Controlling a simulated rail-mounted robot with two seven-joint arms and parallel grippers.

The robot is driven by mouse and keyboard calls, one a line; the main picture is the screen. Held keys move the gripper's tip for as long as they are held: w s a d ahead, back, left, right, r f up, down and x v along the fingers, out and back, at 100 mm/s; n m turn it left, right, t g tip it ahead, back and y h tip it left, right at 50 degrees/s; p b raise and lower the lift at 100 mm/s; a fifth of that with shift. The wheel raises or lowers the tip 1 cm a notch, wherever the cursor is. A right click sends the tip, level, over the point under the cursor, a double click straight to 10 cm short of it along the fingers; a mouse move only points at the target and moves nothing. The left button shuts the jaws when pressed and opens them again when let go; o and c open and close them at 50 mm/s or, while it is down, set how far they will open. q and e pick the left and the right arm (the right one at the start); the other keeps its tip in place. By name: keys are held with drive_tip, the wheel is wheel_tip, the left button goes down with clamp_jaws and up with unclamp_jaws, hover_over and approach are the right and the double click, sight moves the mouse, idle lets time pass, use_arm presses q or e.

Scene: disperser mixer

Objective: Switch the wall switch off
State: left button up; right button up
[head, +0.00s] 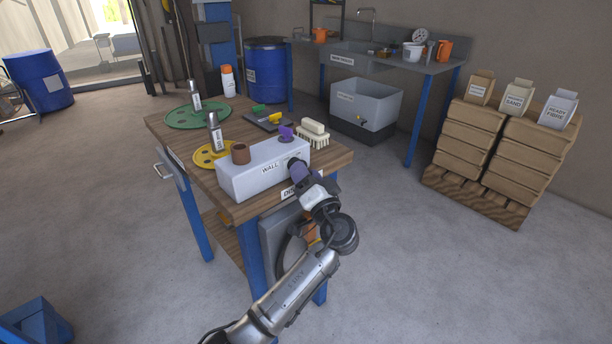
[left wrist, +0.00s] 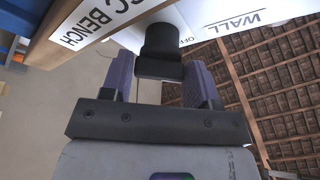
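The wall switch is on a long pale box (head: 240,181) marked "WALL" on the wooden bench. In the left wrist view its white face (left wrist: 205,14) shows "WALL" and part of an "OFF" label. A dark lever (left wrist: 160,50) stands out from this face. My left gripper (head: 294,166) is at the box's right end. The fingers hide the lever in the head view. My right gripper is not in view.
The bench (head: 165,131) also holds a brown cup (head: 240,153), a purple piece (head: 286,132), a brush (head: 313,134), a green disc (head: 183,117) and a yellow disc (head: 204,157). Stacked sacks (head: 490,140) stand at right. Floor between is clear.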

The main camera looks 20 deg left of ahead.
use_arm(q)
drive_tip(key=o, duration=0.4)
drive_tip(key=shift+c, duration=0.2)
drive_tip(key=shift+d, duration=0.1)
drive_tip(key=p+v, duration=0.4)
drive_tip(key=v, duration=0.9)
drive_tip(key=shift+s+d+f, duration=0.15)
drive_tip(key=shift+s+d, duration=0.1)
drive_tip(key=shift+s, duration=0.05)
